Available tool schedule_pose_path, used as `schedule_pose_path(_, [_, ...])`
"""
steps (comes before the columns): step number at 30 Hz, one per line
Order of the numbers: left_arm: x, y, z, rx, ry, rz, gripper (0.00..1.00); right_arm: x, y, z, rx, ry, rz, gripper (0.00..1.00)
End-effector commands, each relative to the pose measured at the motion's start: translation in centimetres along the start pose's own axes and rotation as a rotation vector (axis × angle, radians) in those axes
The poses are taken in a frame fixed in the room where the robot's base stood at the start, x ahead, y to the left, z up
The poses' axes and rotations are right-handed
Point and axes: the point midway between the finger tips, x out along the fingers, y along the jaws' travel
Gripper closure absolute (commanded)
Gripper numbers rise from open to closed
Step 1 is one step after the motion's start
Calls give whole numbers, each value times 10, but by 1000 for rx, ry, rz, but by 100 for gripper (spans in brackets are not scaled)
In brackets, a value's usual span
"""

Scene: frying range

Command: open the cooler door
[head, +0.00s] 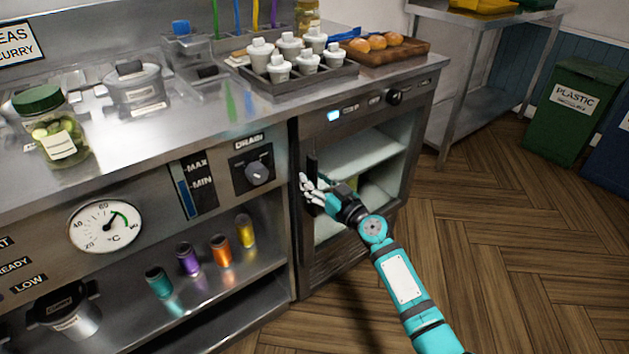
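The cooler (340,120) is built in under the right end of the steel counter. Its door (330,266) has a dark frame and a clear pane, with pale shelves showing behind it. The door looks closed, flush with the cooler's front. A dark upright handle (312,165) is on the door's left side. My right gripper (309,189) is at the handle's lower part, with its pale fingers pointing left. I cannot tell whether the fingers are closed around the handle or only beside it. My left gripper is out of view.
Above the cooler, the counter holds a tray of white-lidded pots (296,57) and a wooden board (401,52) with buns. An open shelf with coloured cylinders (221,251) is left of the cooler. The wooden floor (500,230) to the right is clear up to the green bin (570,112).

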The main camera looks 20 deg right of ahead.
Motion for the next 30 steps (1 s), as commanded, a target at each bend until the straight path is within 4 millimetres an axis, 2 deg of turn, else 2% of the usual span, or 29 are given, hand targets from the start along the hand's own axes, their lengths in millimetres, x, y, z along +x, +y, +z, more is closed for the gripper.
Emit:
schedule_pose_path(9, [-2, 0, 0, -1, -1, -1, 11, 3, 0, 0, -1, 0, 0, 62])
schedule_pose_path(18, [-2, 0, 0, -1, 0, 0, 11, 3, 0, 0, -1, 0, 0, 100])
schedule_pose_path(30, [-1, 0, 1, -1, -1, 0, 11, 2, 0, 0, -1, 0, 0, 100])
